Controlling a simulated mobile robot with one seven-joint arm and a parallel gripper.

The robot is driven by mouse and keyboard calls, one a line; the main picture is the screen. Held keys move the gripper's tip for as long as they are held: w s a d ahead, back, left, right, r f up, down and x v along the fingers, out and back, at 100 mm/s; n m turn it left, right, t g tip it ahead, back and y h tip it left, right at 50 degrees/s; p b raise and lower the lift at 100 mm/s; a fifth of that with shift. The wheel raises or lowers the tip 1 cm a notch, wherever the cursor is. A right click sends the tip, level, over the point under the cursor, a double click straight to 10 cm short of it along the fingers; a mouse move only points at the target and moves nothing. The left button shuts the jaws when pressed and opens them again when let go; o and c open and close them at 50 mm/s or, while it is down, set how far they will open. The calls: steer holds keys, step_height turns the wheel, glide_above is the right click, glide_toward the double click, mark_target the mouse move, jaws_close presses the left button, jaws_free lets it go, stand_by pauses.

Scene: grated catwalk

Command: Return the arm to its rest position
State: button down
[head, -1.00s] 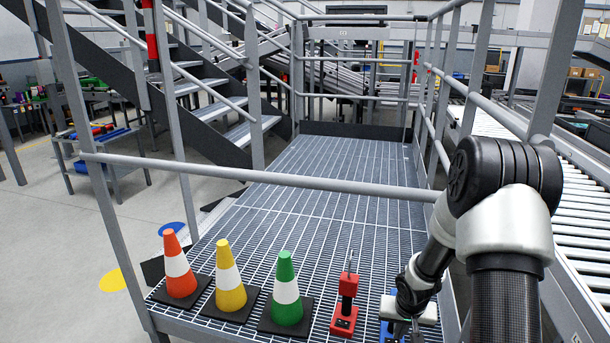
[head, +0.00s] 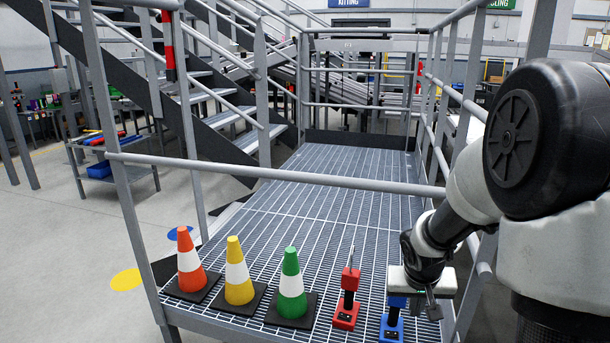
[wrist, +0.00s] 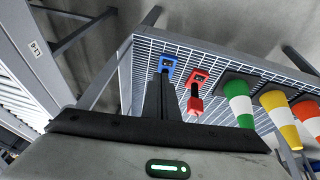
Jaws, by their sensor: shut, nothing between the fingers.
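My gripper (head: 433,308) is at the lower right in the head view, at the end of my arm. It is shut and empty, and its white body partly covers the top of the blue device (head: 392,324). In the wrist view the dark fingers (wrist: 163,84) are together, with the blue device (wrist: 167,65) just beyond their tips in the picture. I cannot tell the exact gap. A red device (head: 347,302) with a thin upright rod stands on the grating left of the blue one. It also shows in the wrist view (wrist: 198,79).
Orange (head: 189,262), yellow (head: 238,274) and green (head: 291,287) striped cones stand on the grated catwalk (head: 335,210) left of the devices. A grey rail (head: 270,174) crosses above the grating. Stairs (head: 215,105) rise at the left. The grating behind is clear.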

steer(key=s+a+r+t, duration=0.1)
steer(key=s+a+r, duration=0.2)
steer(key=s+r, duration=0.3)
steer(key=s+a+r, duration=0.2)
steer(key=s+r, duration=0.3)
steer(key=r, duration=0.4)
steer(key=s+a+r+n+y, duration=0.1)
steer(key=s+a+r, duration=0.15)
steer(key=s, duration=0.35)
steer(key=s+a+r+n+y, duration=0.1)
steer(key=s+a, duration=0.3)
steer(key=s, duration=0.1)
step_height(320, 180, up, 19)
steer(key=p, duration=1.8)
steer(key=shift+d+f+t, duration=0.2)
steer(key=shift+d+t, duration=0.05)
steer(key=shift+t, duration=0.15)
